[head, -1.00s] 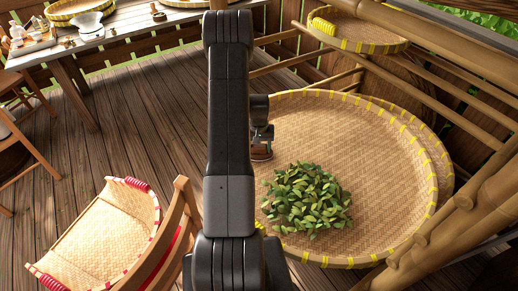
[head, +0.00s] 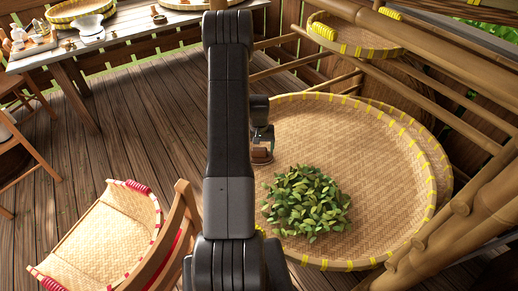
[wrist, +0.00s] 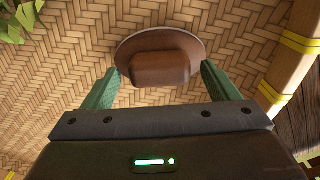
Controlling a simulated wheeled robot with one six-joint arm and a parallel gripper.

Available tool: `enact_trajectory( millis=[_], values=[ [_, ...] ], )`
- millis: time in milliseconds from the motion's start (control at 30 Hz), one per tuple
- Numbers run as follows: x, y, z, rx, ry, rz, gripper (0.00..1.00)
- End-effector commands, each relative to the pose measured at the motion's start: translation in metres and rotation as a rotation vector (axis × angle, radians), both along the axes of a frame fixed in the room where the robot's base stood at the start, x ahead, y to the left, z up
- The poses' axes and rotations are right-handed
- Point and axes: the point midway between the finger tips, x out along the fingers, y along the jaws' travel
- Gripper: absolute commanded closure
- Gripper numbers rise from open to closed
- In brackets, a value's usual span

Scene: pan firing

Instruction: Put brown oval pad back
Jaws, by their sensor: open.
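The brown oval pad (wrist: 160,50) has a flat oval base and a raised block-like grip. It lies on the large round woven tray (wrist: 60,60), near that tray's edge. In the head view the pad (head: 261,155) shows small at the tray's left side, partly hidden by my gripper (head: 262,136). In the wrist view my gripper (wrist: 161,70) is open, with one green finger at each side of the pad's grip. I cannot tell whether the fingers touch it.
A heap of green leaves (head: 305,203) lies on the large tray, nearer me than the pad. Bamboo poles (head: 465,205) stand at the right. A smaller tray (head: 350,46) sits above.

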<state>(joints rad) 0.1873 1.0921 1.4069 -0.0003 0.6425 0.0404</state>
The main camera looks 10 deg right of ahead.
Motion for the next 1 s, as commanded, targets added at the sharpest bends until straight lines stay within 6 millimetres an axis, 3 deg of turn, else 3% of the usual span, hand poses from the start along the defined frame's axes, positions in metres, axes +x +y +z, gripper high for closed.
enact_trajectory(
  millis=[33, 200, 400, 600, 1000],
  values=[
    [0.003, 0.001, 0.018, -0.001, -0.005, 0.001, 0.19],
    [0.005, 0.003, 0.063, -0.001, -0.003, 0.001, 0.19],
    [0.005, 0.003, 0.1, 0.0, -0.002, 0.0, 0.19],
    [0.005, 0.003, 0.118, 0.0, 0.0, 0.0, 0.19],
    [0.005, 0.003, 0.119, 0.0, 0.0, 0.0, 0.19]
  ],
)
